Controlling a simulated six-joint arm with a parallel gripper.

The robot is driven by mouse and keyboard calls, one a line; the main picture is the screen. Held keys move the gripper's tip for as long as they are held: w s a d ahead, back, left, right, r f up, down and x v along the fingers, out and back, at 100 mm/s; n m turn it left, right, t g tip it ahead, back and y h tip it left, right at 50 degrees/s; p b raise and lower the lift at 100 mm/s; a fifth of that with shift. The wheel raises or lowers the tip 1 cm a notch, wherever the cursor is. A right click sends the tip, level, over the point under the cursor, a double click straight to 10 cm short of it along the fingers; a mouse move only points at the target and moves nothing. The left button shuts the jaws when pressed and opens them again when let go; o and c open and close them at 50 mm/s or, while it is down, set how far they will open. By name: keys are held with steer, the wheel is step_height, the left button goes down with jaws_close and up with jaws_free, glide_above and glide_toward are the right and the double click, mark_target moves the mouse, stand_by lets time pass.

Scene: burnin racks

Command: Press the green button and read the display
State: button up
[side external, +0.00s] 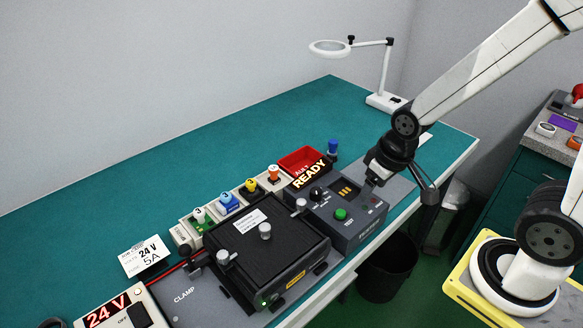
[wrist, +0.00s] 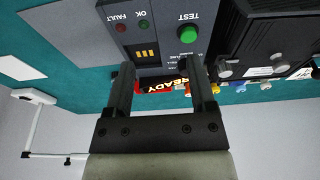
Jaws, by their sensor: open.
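The green button (side external: 341,214) stands on the grey test box (side external: 350,236), with TEST printed by it. It also shows in the wrist view (wrist: 187,35). A small dark window with amber marks (wrist: 145,53) is on the same box; I cannot read the marks as characters. A black sign (side external: 309,176) behind the box shows READY in bright letters; the smaller word above is unclear. The OK lamp (wrist: 143,24) and FAULT lamp (wrist: 121,27) look dim. My gripper (wrist: 160,66) is open and empty over the box's right side, apart from the button.
A black clamp fixture (side external: 262,245) stands left of the test box. A row of coloured connectors (side external: 228,203) and a red tray (side external: 302,160) lie behind. A supply (side external: 107,312) reads 24 V. A magnifier lamp (side external: 385,102) stands at the back.

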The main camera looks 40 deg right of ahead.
jaws_close()
stand_by(1.5)
